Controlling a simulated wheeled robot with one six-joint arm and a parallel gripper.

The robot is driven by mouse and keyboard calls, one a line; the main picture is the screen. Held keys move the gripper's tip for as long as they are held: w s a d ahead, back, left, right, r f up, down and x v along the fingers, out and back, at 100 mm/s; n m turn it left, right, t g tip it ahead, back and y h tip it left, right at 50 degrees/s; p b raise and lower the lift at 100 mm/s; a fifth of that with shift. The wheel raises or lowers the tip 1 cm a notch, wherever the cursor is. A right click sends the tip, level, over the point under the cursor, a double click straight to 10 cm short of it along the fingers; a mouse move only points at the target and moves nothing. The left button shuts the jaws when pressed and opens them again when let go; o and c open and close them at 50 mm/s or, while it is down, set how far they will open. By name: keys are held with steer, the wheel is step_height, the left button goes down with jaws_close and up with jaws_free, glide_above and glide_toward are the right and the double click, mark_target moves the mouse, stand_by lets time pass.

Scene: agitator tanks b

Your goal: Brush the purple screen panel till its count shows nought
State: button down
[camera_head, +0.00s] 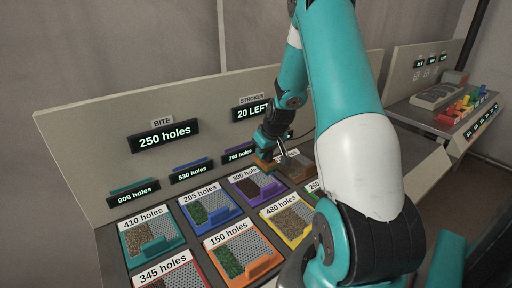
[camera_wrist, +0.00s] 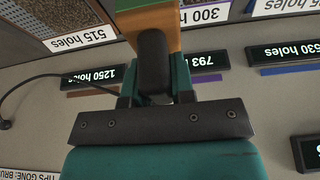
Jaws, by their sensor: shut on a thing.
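The purple screen panel (camera_head: 258,186) lies in the back row of panels in the head view, its label reading 300 holes. A dark display (camera_head: 238,153) on the board behind it reads 793 holes. In the wrist view, upside down, part of its label (camera_wrist: 208,14) shows at the top edge. My gripper (camera_head: 268,156) is shut on a brush with a wooden, orange-brown body (camera_wrist: 150,20). It holds the brush near the back edge of the purple panel; I cannot tell whether the brush touches anything. The bristles are hidden.
Upright board displays read BITE 250 holes (camera_head: 165,136) and STROKES 20 LEFT (camera_head: 252,112). Blue (camera_head: 206,207), yellow (camera_head: 289,220), teal (camera_head: 150,240) and orange (camera_head: 242,256) panels surround the purple one. A brown panel lies to its right, partly behind my arm. A black cable (camera_wrist: 40,80) runs along the board.

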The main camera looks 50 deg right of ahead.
mark_target(265, 161)
steer(key=shift+w, duration=0.1)
stand_by(0.3)
step_height(265, 161, down, 4)
steer(key=b, duration=0.3)
steer(key=shift+f, duration=0.1)
steer(key=shift+f+b, duration=0.65)
steer(key=shift+b, duration=0.05)
steer(key=shift+a, duration=0.1)
steer(key=shift+w+a, duration=0.2)
steer(key=shift+a, duration=1.3)
steer(key=shift+a, duration=0.1)
steer(key=shift+w+a+f, duration=0.1)
steer(key=shift+w+a, duration=0.05)
steer(key=shift+a, duration=0.6)
steer(key=shift+w+a+f, duration=0.1)
steer(key=shift+w+a, duration=0.05)
steer(key=shift+a, duration=0.6)
